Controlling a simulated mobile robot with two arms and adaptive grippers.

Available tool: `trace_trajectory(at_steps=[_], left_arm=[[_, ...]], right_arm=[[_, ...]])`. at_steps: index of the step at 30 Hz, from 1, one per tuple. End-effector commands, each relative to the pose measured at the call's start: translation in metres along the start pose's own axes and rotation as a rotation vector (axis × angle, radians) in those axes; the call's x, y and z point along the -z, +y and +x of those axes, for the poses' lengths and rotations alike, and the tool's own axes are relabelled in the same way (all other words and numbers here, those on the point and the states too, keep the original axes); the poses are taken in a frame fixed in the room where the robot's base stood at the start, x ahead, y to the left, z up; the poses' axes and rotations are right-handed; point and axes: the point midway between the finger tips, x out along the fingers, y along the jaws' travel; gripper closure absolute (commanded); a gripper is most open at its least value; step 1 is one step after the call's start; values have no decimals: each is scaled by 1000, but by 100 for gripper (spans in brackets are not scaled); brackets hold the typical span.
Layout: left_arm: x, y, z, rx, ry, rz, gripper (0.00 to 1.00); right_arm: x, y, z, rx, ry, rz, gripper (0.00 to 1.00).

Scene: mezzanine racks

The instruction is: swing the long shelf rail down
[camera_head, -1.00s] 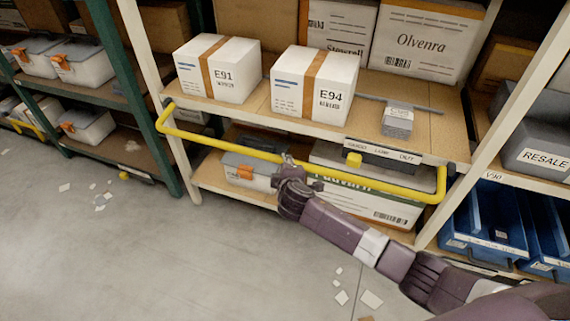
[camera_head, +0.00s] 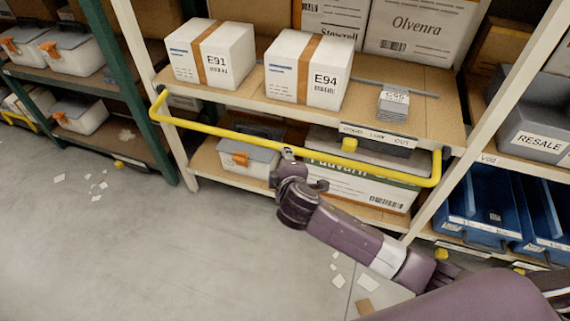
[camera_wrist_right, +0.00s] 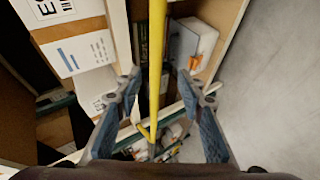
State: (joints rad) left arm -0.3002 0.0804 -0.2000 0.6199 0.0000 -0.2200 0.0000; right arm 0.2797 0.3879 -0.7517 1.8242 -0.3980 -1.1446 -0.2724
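The long shelf rail (camera_head: 220,132) is a yellow bar with bent ends, standing out in front of the middle rack bay, just below the shelf edge. In the right wrist view the rail (camera_wrist_right: 157,50) runs lengthwise between the fingers of my right gripper (camera_wrist_right: 160,82). The fingers are apart, with a gap to the rail on both sides. In the head view my right gripper (camera_head: 288,153) is at the middle of the rail; its fingertips are small and partly hidden there. My left gripper is not in view.
Cartons E91 (camera_head: 212,55) and E94 (camera_head: 307,72) stand on the shelf above the rail. A lidded bin (camera_head: 250,158) and a wide carton (camera_head: 370,188) sit behind and below it. Blue bins (camera_head: 485,220) are at right. The floor (camera_head: 130,250) in front is open, with paper scraps.

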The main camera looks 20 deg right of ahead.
Motion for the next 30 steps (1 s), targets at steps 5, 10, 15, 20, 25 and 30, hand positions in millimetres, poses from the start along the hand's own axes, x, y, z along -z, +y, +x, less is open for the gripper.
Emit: trace_trajectory(at_steps=[5, 10, 15, 20, 25, 30], left_arm=[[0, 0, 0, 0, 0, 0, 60], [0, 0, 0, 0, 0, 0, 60], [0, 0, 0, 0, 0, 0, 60], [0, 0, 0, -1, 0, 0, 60], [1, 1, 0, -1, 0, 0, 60], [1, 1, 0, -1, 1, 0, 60]], right_arm=[[0, -1, -18, 0, 0, -1, 64], [-1, -1, -23, 1, -1, -1, 64], [-1, -1, -23, 1, -1, -1, 64], [0, -1, -23, 1, -1, -1, 64], [-2, -3, -22, 5, -3, 1, 64], [-20, -42, 0, 75, -29, 37, 64]])
